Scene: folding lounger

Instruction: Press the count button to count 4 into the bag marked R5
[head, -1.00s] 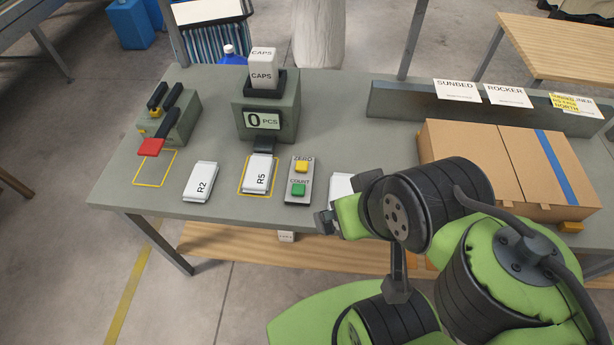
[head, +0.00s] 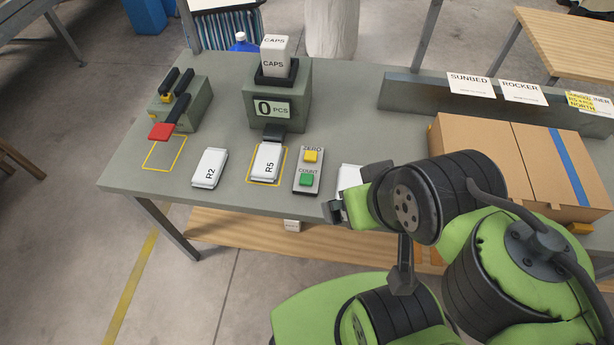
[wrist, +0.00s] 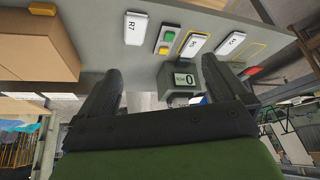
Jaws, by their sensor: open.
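The green COUNT button (head: 306,179) and the yellow ZERO button (head: 311,156) sit on a grey panel (head: 302,188). The white bag marked R5 (head: 267,162) lies left of the panel inside a yellow outline, under the counter's spout. The grey counter (head: 290,97) holds a white CAPS box (head: 275,55) and its display (head: 272,109) reads 0 PCS. My gripper (head: 334,211) is right of and nearer than the panel, apart from it. In the wrist view its two fingers (wrist: 165,92) are spread and empty, with the green button (wrist: 163,50) beyond them.
Bag R2 (head: 209,167) lies left of R5. Bag R7 (wrist: 131,34) lies right of the panel, partly hidden by my arm in the head view. A cardboard box (head: 480,150) fills the table's right. A red-handled sealer (head: 179,108) stands at the left.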

